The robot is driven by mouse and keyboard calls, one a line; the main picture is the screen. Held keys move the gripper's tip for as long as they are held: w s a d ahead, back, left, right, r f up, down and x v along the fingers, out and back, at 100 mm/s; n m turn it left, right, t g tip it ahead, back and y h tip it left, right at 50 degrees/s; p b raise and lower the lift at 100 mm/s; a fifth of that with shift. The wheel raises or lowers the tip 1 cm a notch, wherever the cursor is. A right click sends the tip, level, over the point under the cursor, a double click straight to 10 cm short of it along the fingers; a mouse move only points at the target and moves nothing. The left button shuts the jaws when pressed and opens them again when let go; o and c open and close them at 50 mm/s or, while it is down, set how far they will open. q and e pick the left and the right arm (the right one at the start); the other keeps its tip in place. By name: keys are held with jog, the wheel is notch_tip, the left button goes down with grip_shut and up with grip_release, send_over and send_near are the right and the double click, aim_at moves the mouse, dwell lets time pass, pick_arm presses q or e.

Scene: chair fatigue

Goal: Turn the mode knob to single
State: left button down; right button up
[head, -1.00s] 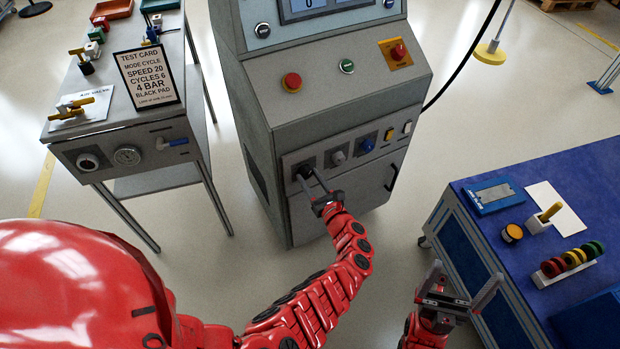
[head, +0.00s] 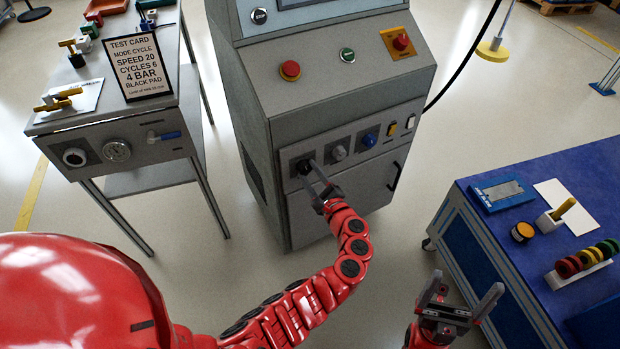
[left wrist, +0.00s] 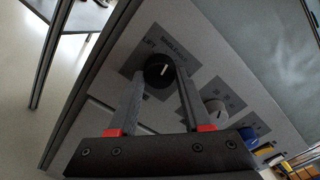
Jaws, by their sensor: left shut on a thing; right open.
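The black mode knob (head: 304,166) is the leftmost control on the lower front panel of the grey machine (head: 340,100). It shows closer in the left wrist view (left wrist: 159,70), with a white pointer line and small blurred lettering on the dark plate around it. My left gripper (head: 312,176) is shut on this knob, one finger on each side of it; its fingers also show in the left wrist view (left wrist: 161,84). I cannot clearly read which word the pointer faces. My right gripper (head: 462,296) is open and empty, low beside the blue bench.
A grey knob (head: 339,153) and a blue knob (head: 370,139) sit to the right on the same panel. A red button (head: 290,70) is above. The test card (head: 140,66) stands on the left cart. The blue bench (head: 480,235) is close on the right.

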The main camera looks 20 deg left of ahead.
pick_arm(q)
jog(key=shift+n+b, duration=0.3)
jog(key=shift+n, duration=0.1)
dwell(0.3)
jog(key=shift+c, duration=1.7)
grip_release()
jog(key=shift+a, duration=0.1)
